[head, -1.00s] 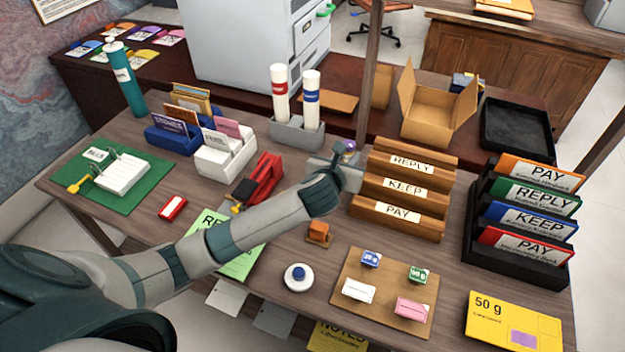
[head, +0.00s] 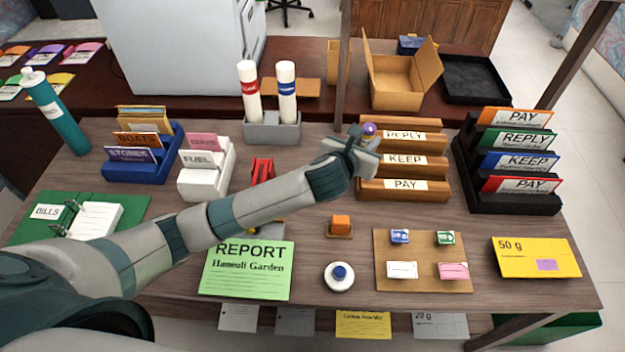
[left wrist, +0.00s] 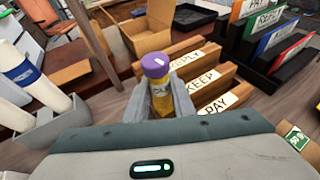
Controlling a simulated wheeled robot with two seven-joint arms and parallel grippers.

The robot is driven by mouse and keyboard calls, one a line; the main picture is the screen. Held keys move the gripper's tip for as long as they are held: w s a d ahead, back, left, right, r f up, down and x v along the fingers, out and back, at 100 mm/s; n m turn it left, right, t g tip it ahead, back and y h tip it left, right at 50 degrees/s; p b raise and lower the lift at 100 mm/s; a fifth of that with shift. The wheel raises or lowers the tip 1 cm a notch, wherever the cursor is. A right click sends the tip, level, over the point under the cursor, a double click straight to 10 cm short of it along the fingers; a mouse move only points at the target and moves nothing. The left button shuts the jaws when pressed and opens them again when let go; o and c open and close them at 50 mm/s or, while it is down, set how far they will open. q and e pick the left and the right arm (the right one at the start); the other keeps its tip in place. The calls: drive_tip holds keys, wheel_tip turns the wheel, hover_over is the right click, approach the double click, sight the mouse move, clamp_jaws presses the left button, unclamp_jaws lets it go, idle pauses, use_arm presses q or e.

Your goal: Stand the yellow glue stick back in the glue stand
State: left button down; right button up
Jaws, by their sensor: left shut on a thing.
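The yellow glue stick (left wrist: 159,100) with a purple cap is upright, slightly tilted, between the fingers of my left gripper (left wrist: 158,100) in the left wrist view. In the head view only its purple cap (head: 369,129) shows clearly above my left gripper (head: 364,148), which is shut on it. The grey glue stand (head: 272,130) is left of the gripper and apart from it. It holds two white glue sticks, one with a red label (head: 249,90) and one with a blue label (head: 287,92). My right gripper is out of view.
A wooden sorter (head: 404,194) marked REPLY, KEEP and PAY stands beside and behind the gripper. A red stapler-like object (head: 263,170) lies below the stand. A white card holder (head: 206,175) is left of it. Bare desk shows between stand and sorter.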

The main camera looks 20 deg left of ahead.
use_arm(q)
drive_tip(key=shift+d, duration=0.1)
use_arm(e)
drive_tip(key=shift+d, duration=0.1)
use_arm(q)
drive_tip(key=shift+d, duration=0.1)
drive_tip(key=s+a+f+p, duration=0.3)
drive_tip(key=a+f, duration=0.4)
drive_tip(key=a, duration=0.4)
drive_tip(key=shift+a, duration=0.2)
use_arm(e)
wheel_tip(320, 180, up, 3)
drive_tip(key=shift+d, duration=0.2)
